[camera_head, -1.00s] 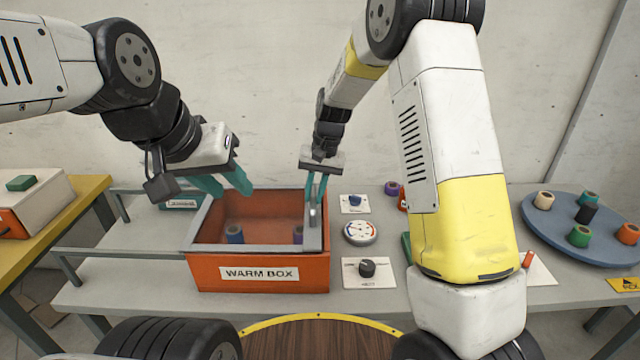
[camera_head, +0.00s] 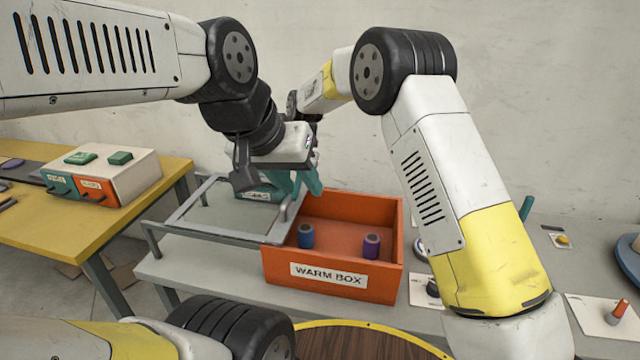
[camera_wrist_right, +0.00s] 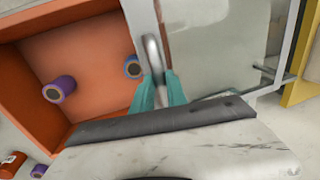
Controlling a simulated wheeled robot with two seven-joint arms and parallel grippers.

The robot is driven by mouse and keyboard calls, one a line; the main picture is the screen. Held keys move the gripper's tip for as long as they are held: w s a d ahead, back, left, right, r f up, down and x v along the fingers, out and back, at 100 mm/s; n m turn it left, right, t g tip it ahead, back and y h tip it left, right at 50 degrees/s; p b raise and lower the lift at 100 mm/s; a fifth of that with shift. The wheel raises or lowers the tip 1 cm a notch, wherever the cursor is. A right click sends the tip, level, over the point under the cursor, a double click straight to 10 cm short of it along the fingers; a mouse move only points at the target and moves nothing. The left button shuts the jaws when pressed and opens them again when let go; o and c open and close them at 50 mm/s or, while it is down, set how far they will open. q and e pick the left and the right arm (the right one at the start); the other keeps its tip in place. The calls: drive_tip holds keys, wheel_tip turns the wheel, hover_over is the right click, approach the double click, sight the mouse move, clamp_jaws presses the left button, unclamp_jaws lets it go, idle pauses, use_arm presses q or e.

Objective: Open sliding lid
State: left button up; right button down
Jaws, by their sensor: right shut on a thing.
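The sliding lid (camera_head: 222,212) is a clear panel in a grey frame. It lies to the left of the orange warm box (camera_head: 333,271) on its side rails, and the box is open on top. A blue spool (camera_head: 305,237) and a purple spool (camera_head: 371,246) stand inside. In the right wrist view, my right gripper (camera_wrist_right: 158,85) is shut on the lid's grey bar handle (camera_wrist_right: 152,50). In the head view it is mostly hidden behind my left gripper (camera_head: 297,180), whose teal fingers are apart and empty, above the lid's right edge.
A yellow table (camera_head: 40,225) with a button box (camera_head: 110,175) stands at the left. A knob panel (camera_head: 432,289) is right of the warm box, partly behind my right arm. A blue turntable (camera_head: 632,258) is at the right edge.

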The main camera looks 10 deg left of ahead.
drive_tip(key=shift+a, duration=0.95)
drive_tip(key=c, duration=1.3)
unclamp_jaws()
drive_tip(key=r, duration=0.3)
drive_tip(key=d+r, duration=0.1)
drive_tip(key=r, duration=0.3)
drive_tip(key=shift+d+r, duration=0.15)
drive_tip(key=shift+d, duration=0.05)
drive_tip(key=shift+r, duration=0.2)
